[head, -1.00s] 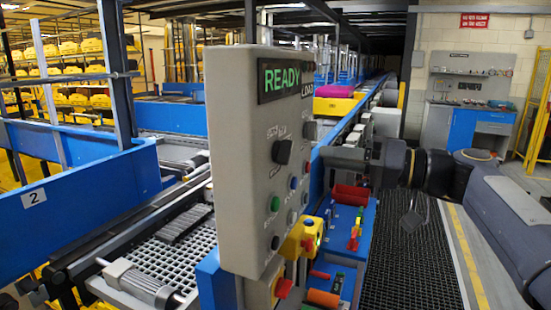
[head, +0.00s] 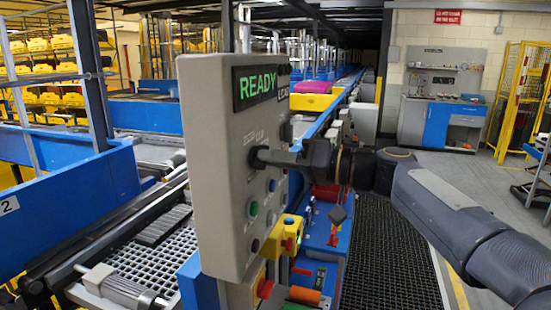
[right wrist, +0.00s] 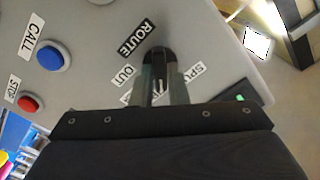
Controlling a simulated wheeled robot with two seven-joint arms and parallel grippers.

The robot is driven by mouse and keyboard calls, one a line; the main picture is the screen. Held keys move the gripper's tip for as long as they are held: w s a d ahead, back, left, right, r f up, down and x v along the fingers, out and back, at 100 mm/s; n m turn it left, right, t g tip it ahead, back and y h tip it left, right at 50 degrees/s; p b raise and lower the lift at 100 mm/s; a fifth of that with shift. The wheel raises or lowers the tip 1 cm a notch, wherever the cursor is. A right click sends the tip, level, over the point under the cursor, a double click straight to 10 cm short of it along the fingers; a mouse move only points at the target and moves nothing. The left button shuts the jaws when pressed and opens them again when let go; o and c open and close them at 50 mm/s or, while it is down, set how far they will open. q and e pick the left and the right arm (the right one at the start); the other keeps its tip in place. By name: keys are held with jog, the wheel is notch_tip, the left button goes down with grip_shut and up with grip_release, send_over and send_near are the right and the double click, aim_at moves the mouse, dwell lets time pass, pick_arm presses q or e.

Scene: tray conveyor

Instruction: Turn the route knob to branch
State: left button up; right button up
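The grey control panel (head: 215,200) stands in the middle of the head view with a green READY display (head: 255,87). The black route knob (head: 256,158) sticks out of its face; in the right wrist view the knob (right wrist: 158,56) sits below the ROUTE label. My right gripper (head: 270,156) reaches the knob from the right. In the right wrist view its fingers (right wrist: 161,85) are close together around the knob, apparently shut on it. They partly cover the knob and its lower position labels, so its exact setting is hard to read. My left gripper is not in view.
A blue CALL button (right wrist: 54,55) and red STOP button (right wrist: 31,103) are near the knob. A yellow box with a button (head: 285,236) is fixed below the panel. A conveyor grid (head: 165,255) lies left. Dark floor matting (head: 395,260) lies right.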

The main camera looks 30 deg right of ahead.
grip_shut()
jog(key=shift+m, duration=0.3)
jog(key=m, duration=0.7)
dwell(0.4)
jog(key=o, duration=0.5)
grip_release()
jog(key=shift+d, duration=0.1)
